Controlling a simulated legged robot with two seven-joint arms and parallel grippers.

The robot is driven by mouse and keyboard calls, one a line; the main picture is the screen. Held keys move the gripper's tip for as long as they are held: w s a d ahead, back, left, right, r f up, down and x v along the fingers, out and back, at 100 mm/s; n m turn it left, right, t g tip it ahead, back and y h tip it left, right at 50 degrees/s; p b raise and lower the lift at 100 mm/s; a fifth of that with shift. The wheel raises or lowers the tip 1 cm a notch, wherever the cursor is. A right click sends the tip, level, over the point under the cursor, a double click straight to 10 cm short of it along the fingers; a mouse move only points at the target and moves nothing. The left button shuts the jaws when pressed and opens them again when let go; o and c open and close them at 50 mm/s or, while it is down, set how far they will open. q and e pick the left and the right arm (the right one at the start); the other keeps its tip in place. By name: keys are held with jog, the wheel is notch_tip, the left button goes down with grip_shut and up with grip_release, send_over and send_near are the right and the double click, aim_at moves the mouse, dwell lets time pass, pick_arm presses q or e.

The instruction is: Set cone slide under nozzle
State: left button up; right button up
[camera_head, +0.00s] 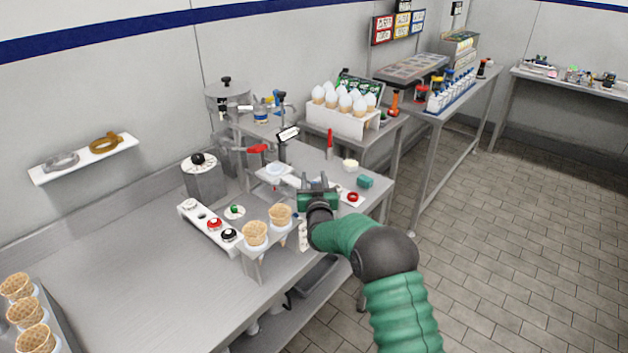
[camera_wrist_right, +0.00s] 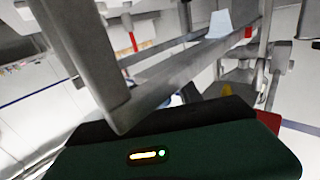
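My right gripper (camera_head: 318,188) is over the work table by the dispensing stand, its green arm coming from the lower right. Its green body (camera_wrist_right: 180,150) fills the bottom of the right wrist view, with grey bars close in front. I cannot tell whether its fingers are open or shut. A pale round-topped piece (camera_head: 276,170), perhaps the cone slide, is just left of the gripper. The dispenser with a red lever (camera_head: 257,149) stands behind it; the nozzle itself is not clear. Two waffle cones (camera_head: 255,233) stand in a holder in front. My left gripper is out of view.
A white strip with knobs (camera_head: 210,222) and a grey block with a black knob (camera_head: 203,180) stand left of the dispenser. A teal block (camera_head: 365,182) and a red ring (camera_head: 352,197) lie to the right. More cones (camera_head: 25,312) stand at lower left.

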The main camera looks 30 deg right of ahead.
jog(key=v, duration=1.7)
jog(key=shift+b, duration=0.4)
jog(key=shift+w+f, duration=0.1)
jog(key=shift+f, duration=0.05)
